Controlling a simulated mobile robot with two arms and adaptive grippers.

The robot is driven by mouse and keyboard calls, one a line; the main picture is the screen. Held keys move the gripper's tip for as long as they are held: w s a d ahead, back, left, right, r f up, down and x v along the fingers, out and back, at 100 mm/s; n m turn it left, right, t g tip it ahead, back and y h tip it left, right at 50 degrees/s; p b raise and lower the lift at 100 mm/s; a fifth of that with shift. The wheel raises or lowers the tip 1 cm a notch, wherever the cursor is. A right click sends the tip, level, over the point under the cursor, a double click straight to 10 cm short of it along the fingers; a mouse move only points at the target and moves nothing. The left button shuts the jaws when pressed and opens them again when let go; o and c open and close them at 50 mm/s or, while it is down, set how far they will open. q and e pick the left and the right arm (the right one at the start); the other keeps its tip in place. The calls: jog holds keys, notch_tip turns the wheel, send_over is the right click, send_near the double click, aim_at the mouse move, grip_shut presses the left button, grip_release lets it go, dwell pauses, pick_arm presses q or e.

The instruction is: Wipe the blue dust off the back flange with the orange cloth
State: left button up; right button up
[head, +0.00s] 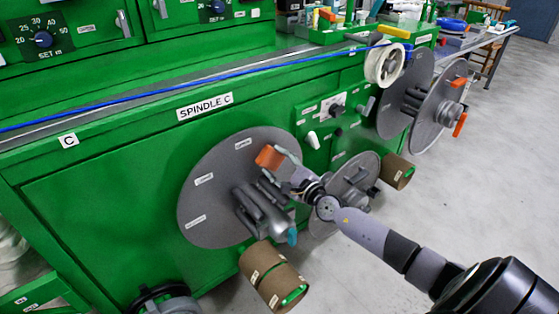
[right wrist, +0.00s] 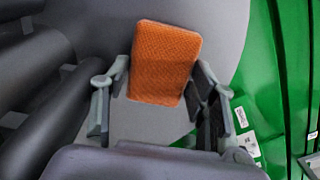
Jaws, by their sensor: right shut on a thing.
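The back flange (head: 205,205) is a large grey disc with white labels on the green machine, under the SPINDLE C label. The orange cloth (head: 269,157) is a small textured pad in front of the flange's upper right part. It also shows in the right wrist view (right wrist: 164,60). My right gripper (head: 282,162) is shut on the cloth, with a finger on either side of it in the right wrist view (right wrist: 160,84). I cannot tell whether the cloth touches the flange. I see no blue dust; the cloth, gripper and spindle hide part of the disc. My left gripper is not in view.
A grey spindle hub (head: 262,212) sticks out from the flange, close below my right gripper. A smaller grey disc (head: 355,178) stands to the right. A blue cable (head: 150,97) runs along the ledge to a white spool (head: 384,65).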

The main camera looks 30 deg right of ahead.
jog(key=shift+a, duration=0.3)
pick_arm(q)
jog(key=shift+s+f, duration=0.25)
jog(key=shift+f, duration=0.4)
pick_arm(e)
jog(key=shift+s, duration=0.5)
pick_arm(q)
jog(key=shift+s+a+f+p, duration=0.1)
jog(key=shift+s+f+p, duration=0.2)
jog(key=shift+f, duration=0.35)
pick_arm(e)
jog(key=s, duration=0.5)
jog(key=shift+d, duration=0.3)
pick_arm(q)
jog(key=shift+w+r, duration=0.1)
pick_arm(e)
jog(key=shift+s, duration=0.15)
